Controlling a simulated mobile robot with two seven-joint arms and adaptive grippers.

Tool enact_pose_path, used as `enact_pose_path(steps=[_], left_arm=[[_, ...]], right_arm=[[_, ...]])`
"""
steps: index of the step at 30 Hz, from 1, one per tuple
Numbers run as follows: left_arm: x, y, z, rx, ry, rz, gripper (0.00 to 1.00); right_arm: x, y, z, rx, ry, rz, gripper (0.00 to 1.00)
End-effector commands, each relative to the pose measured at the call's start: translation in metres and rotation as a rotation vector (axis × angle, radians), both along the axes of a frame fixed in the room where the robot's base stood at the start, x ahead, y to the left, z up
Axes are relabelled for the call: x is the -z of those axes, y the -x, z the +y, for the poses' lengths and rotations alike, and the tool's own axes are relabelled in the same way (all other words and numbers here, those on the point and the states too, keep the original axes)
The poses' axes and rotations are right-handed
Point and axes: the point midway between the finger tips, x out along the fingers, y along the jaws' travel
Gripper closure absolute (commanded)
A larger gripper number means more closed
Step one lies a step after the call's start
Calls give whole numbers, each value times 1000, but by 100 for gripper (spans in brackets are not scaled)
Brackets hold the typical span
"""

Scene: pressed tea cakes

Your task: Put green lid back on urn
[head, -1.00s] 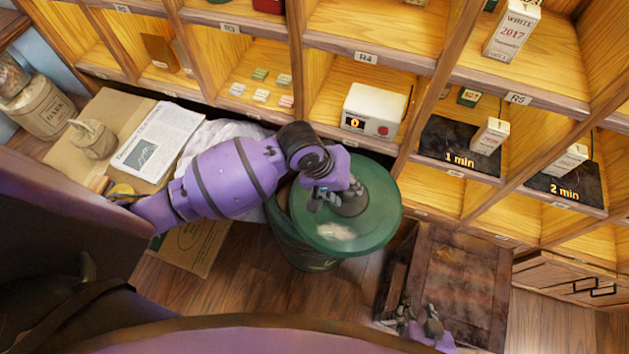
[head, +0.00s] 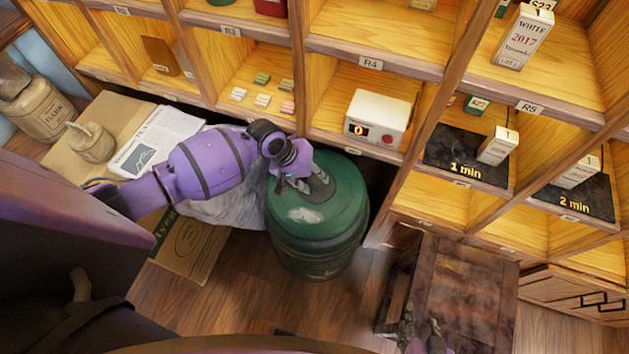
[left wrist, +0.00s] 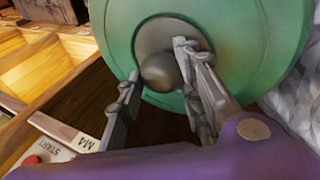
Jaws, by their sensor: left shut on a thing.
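The green lid (head: 340,192) lies over the top of the dark green urn (head: 315,250), and its outline lines up with the urn's rim. I cannot tell whether it touches all the way round. My left gripper (head: 308,187) is shut on the lid's grey knob (head: 317,189). In the left wrist view the gripper's fingers (left wrist: 160,95) are at the round grey knob (left wrist: 160,68) on the green lid (left wrist: 120,28). My right gripper (head: 407,330) is at the bottom edge, partly cut off, near a dark wooden stool; its fingers are too small to judge.
Wooden shelves with a white timer box (head: 378,118) stand behind the urn. A dark wooden stool (head: 465,290) is to the right. A crumpled pale cloth (head: 225,205) and a cardboard box (head: 190,245) are to the left. Bare floor (head: 230,300) is in front.

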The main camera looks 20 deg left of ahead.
Motion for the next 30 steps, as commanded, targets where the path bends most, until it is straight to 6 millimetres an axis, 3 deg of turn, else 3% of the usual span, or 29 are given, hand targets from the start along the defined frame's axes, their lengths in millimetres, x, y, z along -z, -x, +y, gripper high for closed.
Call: enact_pose_path(steps=[5, 18, 19, 21, 23, 30], left_arm=[[21, 1, -3, 1, 5, 2, 100], [26, 1, -3, 2, 5, -1, 100], [28, 3, -2, 2, 2, 4, 65], [27, 2, -2, 2, 2, 3, 56], [27, 2, -2, 2, 2, 3, 48], [27, 2, -2, 2, 1, 4, 48]], right_arm=[[5, 4, -1, -2, 4, 7, 60], [4, 0, -1, -3, 4, 0, 60], [3, 0, -1, -3, 4, -1, 60], [3, 0, -1, -3, 4, -2, 60], [3, 0, -1, -3, 4, -2, 60], [3, 0, -1, -2, 3, -1, 60]])
